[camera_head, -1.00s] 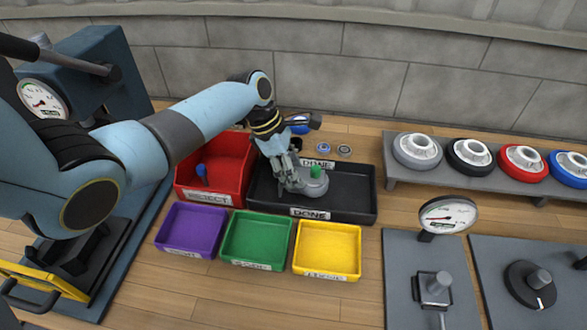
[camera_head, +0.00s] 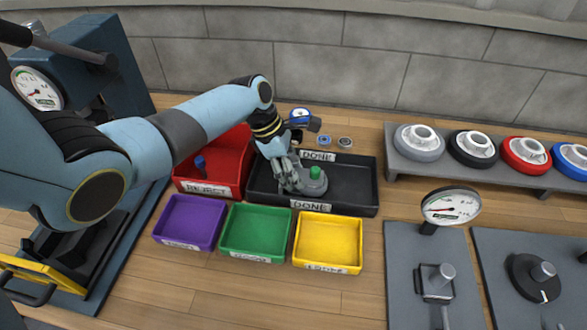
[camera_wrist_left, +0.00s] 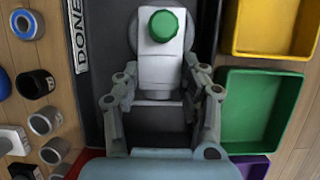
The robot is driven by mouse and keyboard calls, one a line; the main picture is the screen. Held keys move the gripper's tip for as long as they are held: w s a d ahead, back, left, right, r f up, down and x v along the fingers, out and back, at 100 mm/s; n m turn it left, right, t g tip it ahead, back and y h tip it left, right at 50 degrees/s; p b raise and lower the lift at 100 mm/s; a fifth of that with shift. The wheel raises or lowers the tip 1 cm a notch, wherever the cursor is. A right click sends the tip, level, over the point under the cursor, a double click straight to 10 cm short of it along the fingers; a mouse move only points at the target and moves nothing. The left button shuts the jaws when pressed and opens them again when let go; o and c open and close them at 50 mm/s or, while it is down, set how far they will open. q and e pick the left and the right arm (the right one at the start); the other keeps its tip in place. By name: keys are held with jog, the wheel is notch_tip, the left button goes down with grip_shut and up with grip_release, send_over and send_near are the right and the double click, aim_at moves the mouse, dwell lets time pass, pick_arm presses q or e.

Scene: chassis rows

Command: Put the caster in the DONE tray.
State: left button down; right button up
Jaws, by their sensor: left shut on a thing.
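The caster (camera_head: 313,184) is a grey wheel with a pale bracket and a green cap; the cap also shows in the left wrist view (camera_wrist_left: 163,26). It is upright inside the black DONE tray (camera_head: 350,188), in the tray's left-middle part. My left gripper (camera_head: 295,182) reaches down into the tray and is shut on the caster. In the left wrist view its two fingers (camera_wrist_left: 160,85) lie on either side of the bracket. Whether the wheel touches the tray floor is hard to tell. My right gripper is out of view.
A red REJECT tray (camera_head: 209,188) with a blue-capped part stands left of the DONE tray. Purple (camera_head: 188,222), green (camera_head: 254,232) and yellow (camera_head: 327,243) bins line its front. Small rings (camera_head: 344,142) lie behind. A grey rack (camera_head: 450,176) of wheels stands right.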

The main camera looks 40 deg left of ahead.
pick_arm(q)
jog(key=c, duration=0.7)
grip_release()
jog(key=shift+o, duration=0.2)
jog(key=v, duration=1.2)
jog(key=shift+d, duration=0.1)
